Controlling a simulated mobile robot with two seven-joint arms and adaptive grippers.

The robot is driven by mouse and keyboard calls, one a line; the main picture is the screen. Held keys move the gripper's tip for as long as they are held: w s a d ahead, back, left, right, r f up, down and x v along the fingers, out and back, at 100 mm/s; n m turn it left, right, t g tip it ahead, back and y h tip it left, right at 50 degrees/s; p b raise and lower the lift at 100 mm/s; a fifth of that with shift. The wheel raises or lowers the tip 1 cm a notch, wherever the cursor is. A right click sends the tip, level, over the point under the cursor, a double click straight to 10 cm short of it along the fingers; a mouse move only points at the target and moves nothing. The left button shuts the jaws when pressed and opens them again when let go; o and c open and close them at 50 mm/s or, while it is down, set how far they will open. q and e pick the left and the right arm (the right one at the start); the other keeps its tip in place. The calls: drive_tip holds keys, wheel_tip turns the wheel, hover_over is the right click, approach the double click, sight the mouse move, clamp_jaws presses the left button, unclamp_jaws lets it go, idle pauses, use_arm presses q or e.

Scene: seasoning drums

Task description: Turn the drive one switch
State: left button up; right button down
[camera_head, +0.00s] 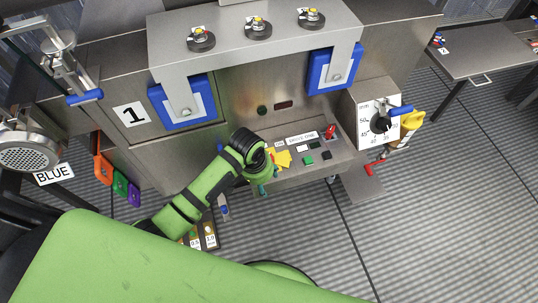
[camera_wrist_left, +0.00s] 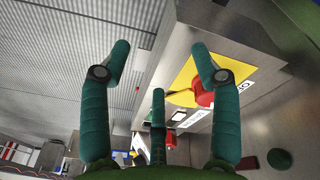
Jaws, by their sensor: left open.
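A sloped control panel (camera_head: 318,170) on the front of the steel machine carries a "DRIVE ONE" label (camera_head: 303,138). A red switch (camera_head: 330,132) stands at its upper right; small and red, it seems to show in the left wrist view (camera_wrist_left: 170,142) beyond the fingers. My left gripper (camera_head: 268,178) is at the panel's left end, over the yellow plate (camera_head: 284,158). In the left wrist view its fingers (camera_wrist_left: 161,50) are spread and empty. The right finger overlaps the yellow plate and a red button (camera_wrist_left: 203,93); contact cannot be told. My right gripper is out of view.
A green button (camera_head: 309,160) and a black one (camera_head: 326,154) sit on the panel. Striped floor is open at lower right.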

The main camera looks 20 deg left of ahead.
use_arm(q)
drive_tip(key=g+y, duration=0.1)
drive_tip(key=y, duration=0.1)
approach(278, 158)
drive_tip(key=a, duration=0.1)
drive_tip(key=s+a, duration=0.1)
drive_tip(key=a, duration=0.1)
drive_tip(key=shift+s+a+f+n+b, duration=0.15)
drive_tip(key=shift+a+n+b, duration=0.1)
drive_tip(key=shift+n+b, duration=0.1)
drive_tip(key=shift+f, duration=3.4)
